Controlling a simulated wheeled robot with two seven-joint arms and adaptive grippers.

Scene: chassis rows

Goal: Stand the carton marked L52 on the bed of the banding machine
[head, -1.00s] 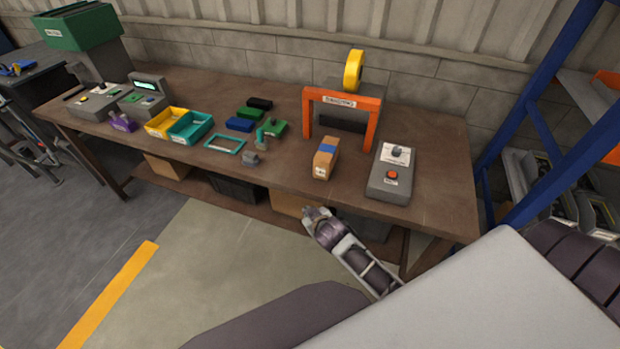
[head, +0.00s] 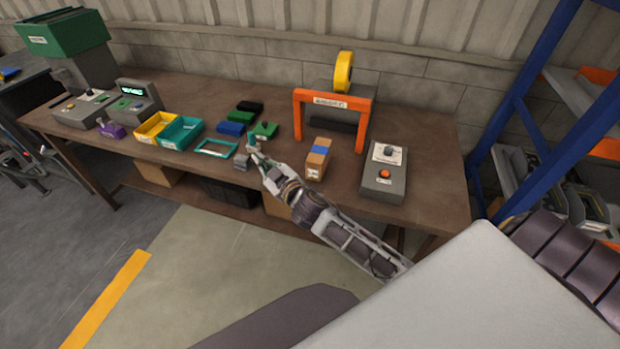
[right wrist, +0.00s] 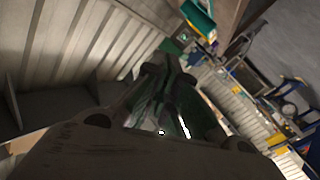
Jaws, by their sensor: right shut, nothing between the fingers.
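A brown carton (head: 317,160) with a blue band and a small white label stands on the bench, just in front of the banding machine. The label is too small to read. The banding machine (head: 301,118) has an orange arch with a sign, a grey body and a yellow roll on top. My right gripper (head: 253,149) is shut and empty, left of the carton and apart from it, over the bench's front part. In the right wrist view its dark fingers (right wrist: 166,98) show with no carton between them. My left gripper is not in view.
A grey control box (head: 384,177) with a red button stands right of the carton. Left of my gripper are a teal frame (head: 216,148), a small grey block (head: 241,162), yellow (head: 156,126) and teal bins (head: 181,133). Blue, green and black blocks lie behind. A blue rack (head: 535,110) stands at right.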

